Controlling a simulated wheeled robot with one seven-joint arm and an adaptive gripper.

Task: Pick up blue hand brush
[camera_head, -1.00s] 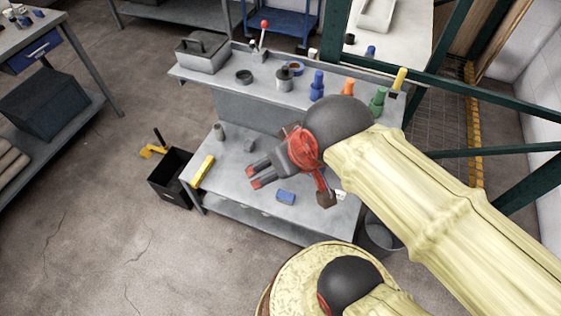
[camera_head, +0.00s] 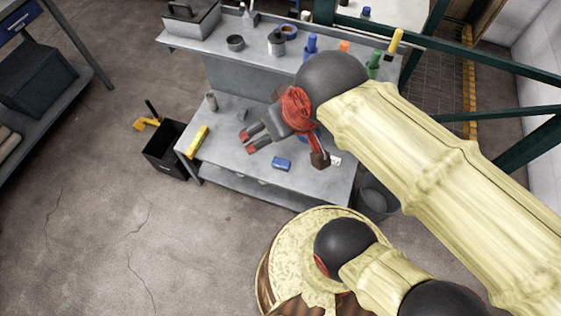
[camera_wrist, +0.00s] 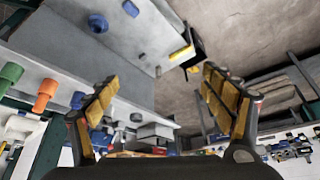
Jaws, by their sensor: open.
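A small blue block-like item (camera_head: 282,163) lies on the lower worktop of the grey bench; it may be the blue hand brush, but its bristles do not show. Another bit of blue (camera_head: 317,134) shows partly hidden behind my gripper. In the wrist view two blue items, one larger (camera_wrist: 97,22) and one smaller (camera_wrist: 131,8), lie on the grey surface; I cannot tell which is the brush. My gripper (camera_head: 247,142) is open and empty above the lower worktop, up and left of the blue block. In the wrist view its fingers (camera_wrist: 160,76) are spread wide.
The raised back shelf (camera_head: 190,40) carries a grey toolbox (camera_head: 190,17), a dark round tin (camera_head: 235,43) and blue, orange, green and yellow items. A yellow item (camera_head: 198,141) lies at the worktop's left edge. A black bin (camera_head: 167,150) stands left. Floor front left is clear.

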